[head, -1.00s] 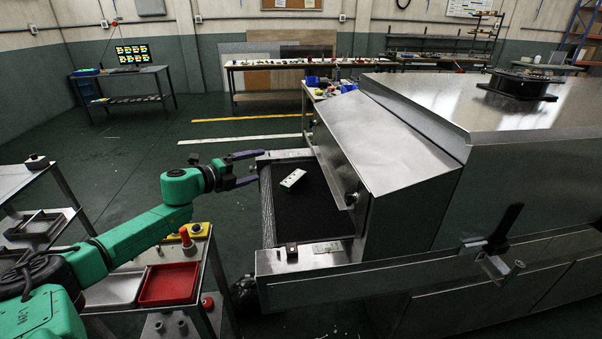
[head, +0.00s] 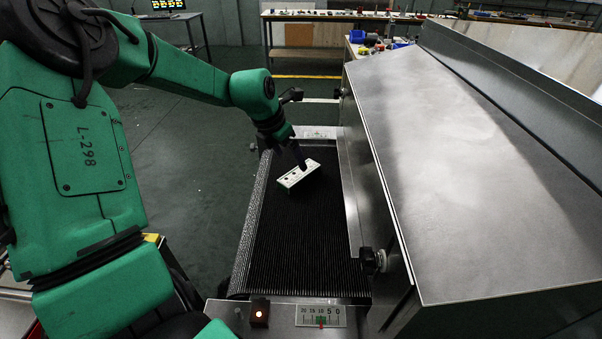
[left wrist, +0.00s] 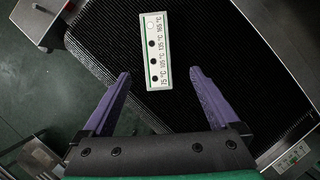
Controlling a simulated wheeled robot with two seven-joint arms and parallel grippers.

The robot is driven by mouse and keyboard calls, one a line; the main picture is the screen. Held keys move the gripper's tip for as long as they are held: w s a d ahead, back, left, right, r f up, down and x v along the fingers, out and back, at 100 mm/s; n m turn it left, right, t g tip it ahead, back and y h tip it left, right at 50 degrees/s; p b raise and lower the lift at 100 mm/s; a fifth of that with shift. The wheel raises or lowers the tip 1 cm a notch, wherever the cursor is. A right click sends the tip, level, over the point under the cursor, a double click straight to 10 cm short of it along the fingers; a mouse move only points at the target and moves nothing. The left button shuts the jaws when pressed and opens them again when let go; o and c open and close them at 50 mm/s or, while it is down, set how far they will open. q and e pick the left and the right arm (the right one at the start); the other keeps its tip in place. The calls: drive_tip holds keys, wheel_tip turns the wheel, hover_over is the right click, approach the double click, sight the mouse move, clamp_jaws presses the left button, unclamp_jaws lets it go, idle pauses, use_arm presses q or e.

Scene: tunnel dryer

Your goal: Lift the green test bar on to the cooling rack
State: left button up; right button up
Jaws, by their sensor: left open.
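The green test bar (head: 297,174) lies on the black ribbed conveyor belt (head: 300,240), towards its far end, slightly askew. Its face is white with green edges, a row of dots and temperature marks; it also shows in the left wrist view (left wrist: 154,50). My left gripper (head: 299,156) is above the bar, pointing down. In the left wrist view its purple fingers (left wrist: 160,75) are apart, with the bar's near end between the tips and the rest beyond them. Contact cannot be told. My right gripper is out of view. I cannot make out a cooling rack.
The steel dryer hood (head: 470,170) rises close to the right of the belt. A small box with a lit lamp (head: 260,312) and a scale plate (head: 321,316) sit at the belt's near edge. Open floor (head: 190,150) lies to the left.

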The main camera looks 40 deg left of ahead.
sight(299, 172)
use_arm(q)
drive_tip(key=x, duration=0.8)
drive_tip(key=shift+w+a+f, duration=0.2)
drive_tip(key=shift+w+a, duration=0.05)
drive_tip(key=shift+w, duration=0.1)
drive_tip(key=shift+w+f, duration=0.15)
drive_tip(key=shift+w, duration=0.05)
drive_tip(key=shift+s, duration=0.1)
clamp_jaws()
